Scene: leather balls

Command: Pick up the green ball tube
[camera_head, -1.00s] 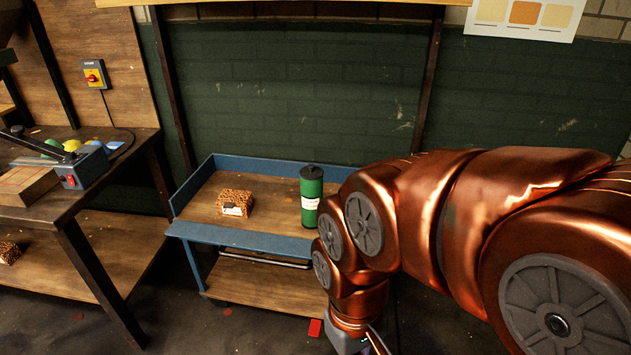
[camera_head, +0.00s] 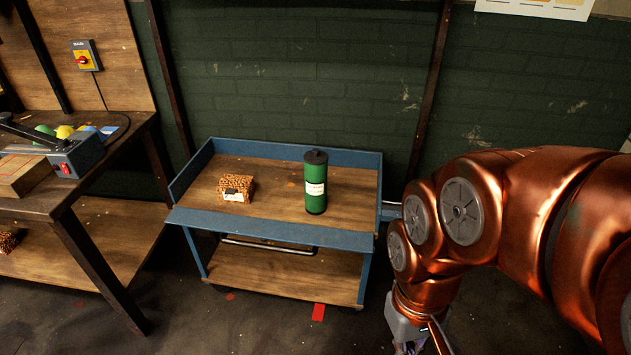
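The green ball tube (camera_head: 316,172) stands upright on the top shelf of a blue-framed cart, right of the middle. It has a black lid, a dark base and a white label. Nothing hides it. My copper arm comes in from the right side of the view. My gripper (camera_head: 412,347) is at the bottom edge, low and to the right of the cart, well apart from the tube. Only its upper part shows and its fingertips are cut off, so I cannot tell whether it is open or shut.
A patterned box (camera_head: 237,187) with a label lies left of the tube. The cart (camera_head: 270,230) has raised blue edges. A wooden workbench (camera_head: 75,190) with a grey device (camera_head: 75,158) stands at the left. A red piece (camera_head: 318,312) lies on the floor. A green brick wall is behind.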

